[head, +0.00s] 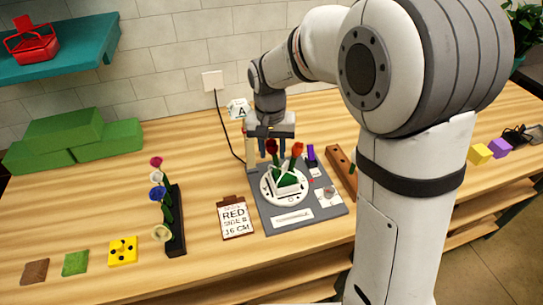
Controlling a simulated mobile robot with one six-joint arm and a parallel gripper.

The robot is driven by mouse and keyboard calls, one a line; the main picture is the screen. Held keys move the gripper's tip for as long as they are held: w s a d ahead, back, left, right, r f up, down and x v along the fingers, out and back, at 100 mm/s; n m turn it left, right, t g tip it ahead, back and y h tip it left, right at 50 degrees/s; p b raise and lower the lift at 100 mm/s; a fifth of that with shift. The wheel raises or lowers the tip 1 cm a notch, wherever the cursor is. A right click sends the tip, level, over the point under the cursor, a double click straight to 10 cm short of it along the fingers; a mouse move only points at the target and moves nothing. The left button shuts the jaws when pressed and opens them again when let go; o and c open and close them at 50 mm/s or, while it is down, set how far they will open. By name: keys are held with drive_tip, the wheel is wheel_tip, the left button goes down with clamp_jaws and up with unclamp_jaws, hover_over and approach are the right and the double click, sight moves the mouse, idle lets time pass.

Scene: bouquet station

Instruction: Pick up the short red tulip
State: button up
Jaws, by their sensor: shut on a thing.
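A dark red flower (271,147) and an orange-red flower (297,150) show above a white square holder (287,190) with green in it. Which of them is the short red tulip is hard to tell at this size. My gripper (271,151) points down just behind the holder, at the height of the flower heads. It is shut on what seems to be the dark red flower, which lies in line with its fingers. The grip point and the flower's stem are not clearly visible.
The holder stands on a white disc on a grey board (262,216). A card reading RED (235,217) lies to its left. A black rack (175,220) holds several flowers farther left. A brown wooden block (342,172) is to the right.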

sight(270, 143)
drive_tip(key=r, duration=0.2)
drive_tip(key=s+r+b, duration=0.1)
drive_tip(key=r, duration=0.1)
drive_tip(key=shift+a, duration=0.3)
drive_tip(key=s+d+b, duration=0.3)
drive_tip(key=s, duration=0.9)
drive_tip(key=shift+s+d, duration=0.35)
drive_tip(key=shift+d, duration=0.05)
